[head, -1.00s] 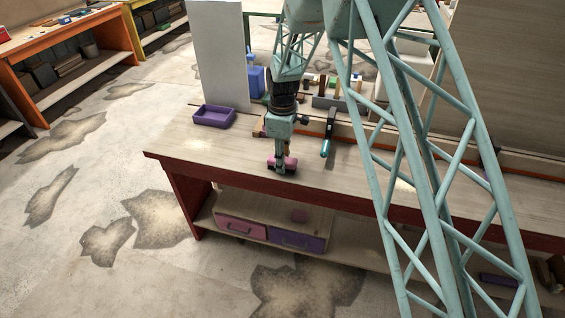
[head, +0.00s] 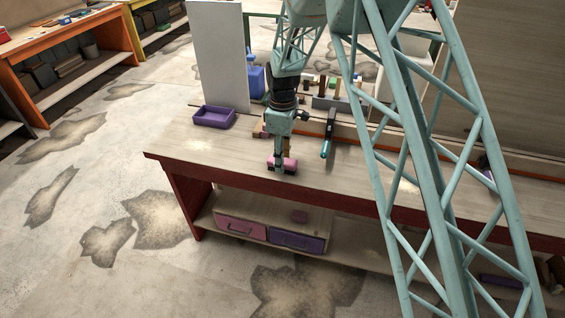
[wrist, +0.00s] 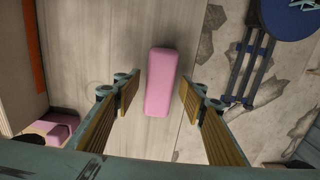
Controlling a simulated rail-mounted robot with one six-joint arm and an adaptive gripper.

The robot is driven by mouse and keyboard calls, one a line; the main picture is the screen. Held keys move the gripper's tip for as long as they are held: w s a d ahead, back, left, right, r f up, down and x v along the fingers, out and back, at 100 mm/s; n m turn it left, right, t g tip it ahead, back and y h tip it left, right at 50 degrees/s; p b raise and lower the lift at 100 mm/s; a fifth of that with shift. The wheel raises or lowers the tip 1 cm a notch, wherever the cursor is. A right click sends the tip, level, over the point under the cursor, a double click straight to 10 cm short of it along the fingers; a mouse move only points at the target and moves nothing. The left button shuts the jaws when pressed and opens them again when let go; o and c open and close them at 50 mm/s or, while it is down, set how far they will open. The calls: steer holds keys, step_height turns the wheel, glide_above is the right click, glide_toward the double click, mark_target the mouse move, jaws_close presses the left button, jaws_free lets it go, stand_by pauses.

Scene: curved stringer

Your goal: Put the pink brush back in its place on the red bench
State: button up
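The pink brush (head: 290,163) is at the front part of the red bench's pale top (head: 240,152). It looks like a rounded pink block in the wrist view (wrist: 161,82). My gripper (head: 281,168) points down over it, with a finger in front of the brush in the head view. In the wrist view the two fingers (wrist: 160,94) stand on either side of the brush, with narrow gaps showing. My gripper is open. Whether the brush touches the bench top is hard to tell.
A purple tray (head: 214,117) stands to the left on the bench. A teal-ended tool (head: 327,146) lies right of my gripper. A grey holder with several tools (head: 335,102) stands at the back. Pink (head: 241,228) and purple (head: 297,241) drawers sit below the top.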

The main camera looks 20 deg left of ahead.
step_height(320, 180, up, 10)
steer(key=shift+p, duration=0.4)
steer(key=shift+r, duration=0.1)
stand_by(0.6)
stand_by(0.4)
